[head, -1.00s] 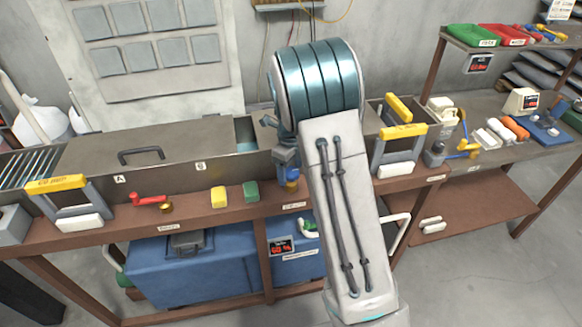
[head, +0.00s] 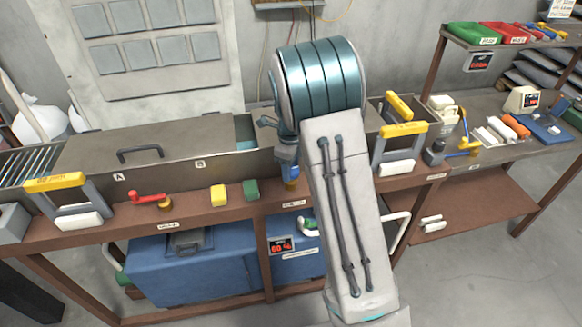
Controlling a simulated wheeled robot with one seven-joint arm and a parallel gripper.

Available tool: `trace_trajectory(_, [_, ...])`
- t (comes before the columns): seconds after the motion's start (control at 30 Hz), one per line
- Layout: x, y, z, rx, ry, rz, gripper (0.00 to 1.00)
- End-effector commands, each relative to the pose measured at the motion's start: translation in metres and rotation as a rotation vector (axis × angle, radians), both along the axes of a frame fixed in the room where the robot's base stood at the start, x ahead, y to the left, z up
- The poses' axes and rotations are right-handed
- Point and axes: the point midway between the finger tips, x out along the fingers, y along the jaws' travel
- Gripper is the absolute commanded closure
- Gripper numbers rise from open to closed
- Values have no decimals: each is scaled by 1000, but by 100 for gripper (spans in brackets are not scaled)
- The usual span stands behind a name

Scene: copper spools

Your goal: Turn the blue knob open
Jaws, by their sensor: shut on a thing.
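The blue knob (head: 290,171) sits on a brass-coloured fitting at the front of the brown bench, just left of my arm. My gripper (head: 287,160) points down at it from above and is shut on it. My wrist and arm cover part of the knob, so its exact turn angle is hard to see. A red-handled knob (head: 148,199) on a similar brass fitting stands further left on the same ledge.
A grey tank (head: 95,150) with a lid runs along the bench behind the knobs. Yellow-topped grey frames (head: 68,196) stand at the far left and right (head: 402,146). A blue chest (head: 200,272) sits below.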

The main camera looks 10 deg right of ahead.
Motion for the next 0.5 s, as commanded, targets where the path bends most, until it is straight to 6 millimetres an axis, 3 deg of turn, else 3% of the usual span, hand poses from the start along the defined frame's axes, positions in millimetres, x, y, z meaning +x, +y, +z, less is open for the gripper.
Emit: trace_trajectory(0.5, [1, 0, -1, 1, -3, 476, 74])
